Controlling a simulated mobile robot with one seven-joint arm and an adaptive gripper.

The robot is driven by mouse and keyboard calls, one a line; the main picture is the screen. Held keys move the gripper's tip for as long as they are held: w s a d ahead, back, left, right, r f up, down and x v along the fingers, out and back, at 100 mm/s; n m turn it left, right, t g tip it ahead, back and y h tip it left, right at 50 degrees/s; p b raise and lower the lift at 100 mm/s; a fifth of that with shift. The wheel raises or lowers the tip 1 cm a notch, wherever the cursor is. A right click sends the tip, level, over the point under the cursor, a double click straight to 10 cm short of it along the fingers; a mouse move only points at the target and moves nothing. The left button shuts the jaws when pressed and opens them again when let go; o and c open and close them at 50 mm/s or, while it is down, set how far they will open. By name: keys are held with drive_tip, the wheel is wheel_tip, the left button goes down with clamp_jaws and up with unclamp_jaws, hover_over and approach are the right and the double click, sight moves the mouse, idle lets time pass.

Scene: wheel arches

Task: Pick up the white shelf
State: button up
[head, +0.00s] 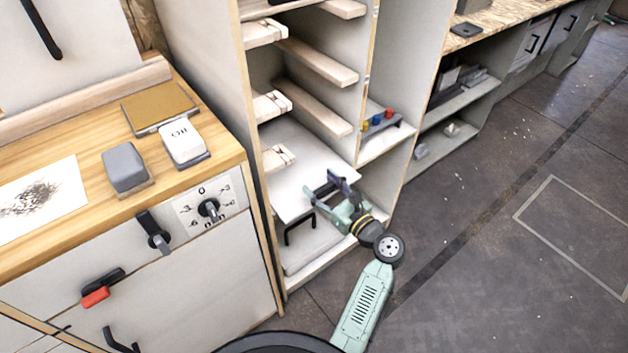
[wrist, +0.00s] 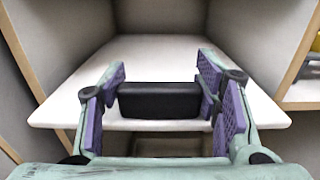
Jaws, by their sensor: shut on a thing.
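The white shelf (head: 304,162) is a flat white board in the tall open cabinet, above the cabinet's bottom compartment. In the wrist view the white shelf (wrist: 160,55) runs back between the side walls, and its front edge faces me. A black block-like handle (wrist: 158,100) is at the middle of that edge. My gripper (head: 332,188) is at the shelf's front. Its purple pads stand at the two ends of the handle in the wrist view, so my gripper (wrist: 160,103) is shut on the shelf's handle. The fingers hide part of the front edge.
Wooden support rails (head: 315,62) line the cabinet above the shelf. A black handle (head: 299,226) shows below it. A small rack with coloured knobs (head: 378,120) stands in the compartment to the right. A wooden workbench (head: 92,160) is at left. The floor (head: 480,250) at right is clear.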

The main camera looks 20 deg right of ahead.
drive_tip(key=shift+r+p, duration=1.85)
drive_tip(key=shift+p, duration=0.25)
drive_tip(key=shift+s+d+r+p, duration=0.1)
drive_tip(key=shift+s+r+p, duration=0.15)
drive_tip(key=shift+p, duration=0.25)
drive_tip(key=p+v, duration=0.2)
drive_tip(key=v, duration=2.9)
drive_tip(key=shift+s+f+p, duration=0.2)
drive_tip(key=shift+s+p, duration=0.1)
